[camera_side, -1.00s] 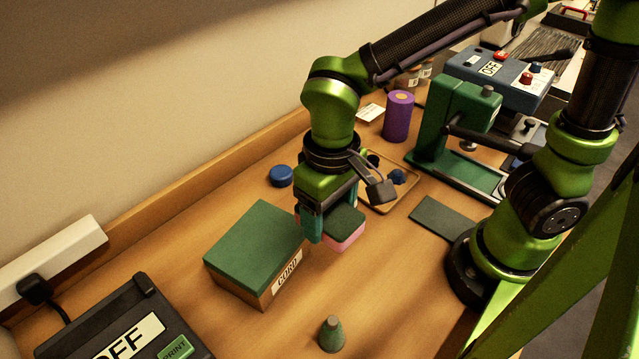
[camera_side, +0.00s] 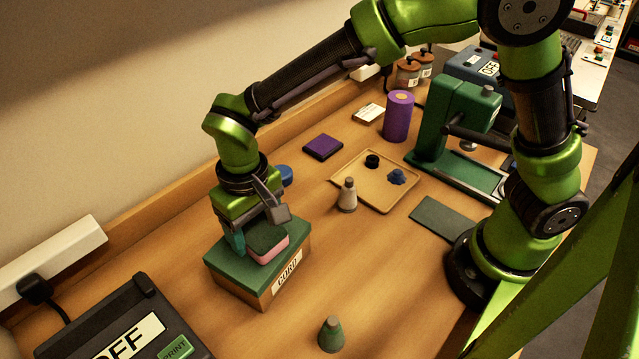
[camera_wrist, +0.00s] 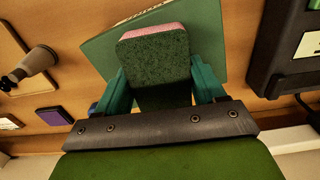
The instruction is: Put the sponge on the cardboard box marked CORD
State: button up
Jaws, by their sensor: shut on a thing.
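The sponge (camera_side: 268,243) is pink with a dark green scouring side. My gripper (camera_side: 262,242) is shut on it, and the sponge lies over the green top of the cardboard box marked CORD (camera_side: 286,277). In the wrist view the sponge (camera_wrist: 155,58) sits between the two teal fingers of my gripper (camera_wrist: 160,90), with the green box lid (camera_wrist: 205,25) behind it. I cannot tell whether the sponge touches the lid or hangs just above it.
A dark device marked OFF (camera_side: 125,325) stands at the front left. A green cone-shaped bottle (camera_side: 331,335) stands in front of the box. A pale bottle (camera_side: 347,195), a wooden tray (camera_side: 375,200) and a purple pad (camera_side: 323,147) lie to the right and behind. A blue lid (camera_side: 286,176) is behind my gripper.

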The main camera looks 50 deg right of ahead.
aim_at(256, 226)
jog(key=shift+f, duration=0.15)
jog(key=o, duration=1)
notch_tip(256, 226, up, 12)
jog(key=s+d+r+m+t+y, duration=0.1)
jog(key=s+d+r+m+t, duration=0.1)
jog(key=d, duration=0.9)
jog(key=s+d+r+m+t+y, duration=0.1)
jog(key=s+d+t, duration=0.4)
jog(key=d, duration=0.6)
jog(key=shift+s+d+r+m, duration=0.35)
jog(key=shift+s+m, duration=0.15)
jog(key=shift+s, duration=0.75)
